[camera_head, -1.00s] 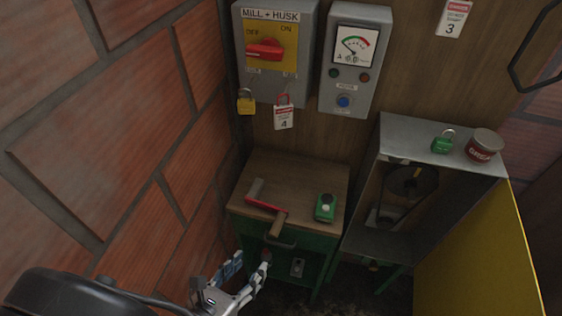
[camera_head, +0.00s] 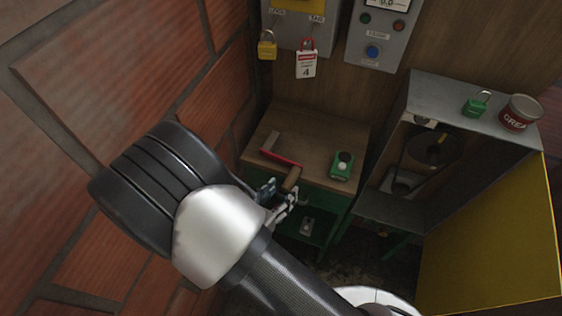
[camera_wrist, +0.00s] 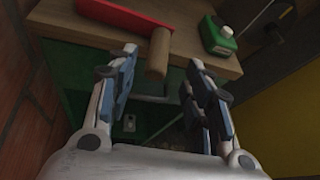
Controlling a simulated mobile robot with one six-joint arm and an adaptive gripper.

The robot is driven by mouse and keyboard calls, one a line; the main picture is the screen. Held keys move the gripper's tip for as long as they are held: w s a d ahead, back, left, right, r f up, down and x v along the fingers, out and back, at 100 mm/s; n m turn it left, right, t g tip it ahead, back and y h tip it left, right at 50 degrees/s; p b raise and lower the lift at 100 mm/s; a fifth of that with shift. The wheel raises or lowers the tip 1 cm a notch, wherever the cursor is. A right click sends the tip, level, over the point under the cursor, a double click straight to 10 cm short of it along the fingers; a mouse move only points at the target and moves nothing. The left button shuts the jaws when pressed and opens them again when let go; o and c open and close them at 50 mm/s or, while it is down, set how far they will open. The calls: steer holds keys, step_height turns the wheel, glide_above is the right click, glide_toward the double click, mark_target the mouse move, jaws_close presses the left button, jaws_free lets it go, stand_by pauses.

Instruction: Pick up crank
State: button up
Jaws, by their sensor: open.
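The crank lies on the wooden top of a green cabinet. It has a red arm (camera_head: 281,158), a grey end (camera_head: 270,141) and a wooden handle (camera_head: 291,179) that reaches past the front edge of the top. In the wrist view the red arm (camera_wrist: 125,15) is at the top and the wooden handle (camera_wrist: 158,53) points down between my fingers. My gripper (camera_head: 285,198) is open and empty at the cabinet's front edge. In the wrist view its fingertips (camera_wrist: 162,58) stand on either side of the handle's end, apart from it.
A green device (camera_head: 342,165) sits on the cabinet top (camera_head: 315,137), right of the crank. A brick wall (camera_head: 100,60) is close on the left. A grey open housing (camera_head: 450,95) with a yellow panel (camera_head: 490,240) stands right. A yellow padlock (camera_head: 267,47) hangs above.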

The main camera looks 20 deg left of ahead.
mark_target(285, 187)
steer(key=b+x, duration=0.1)
steer(key=x, duration=0.3)
steer(key=shift+w+a+f, duration=0.1)
steer(key=shift+w+f, duration=0.1)
steer(key=shift+w, duration=0.05)
jaws_close()
stand_by(0.4)
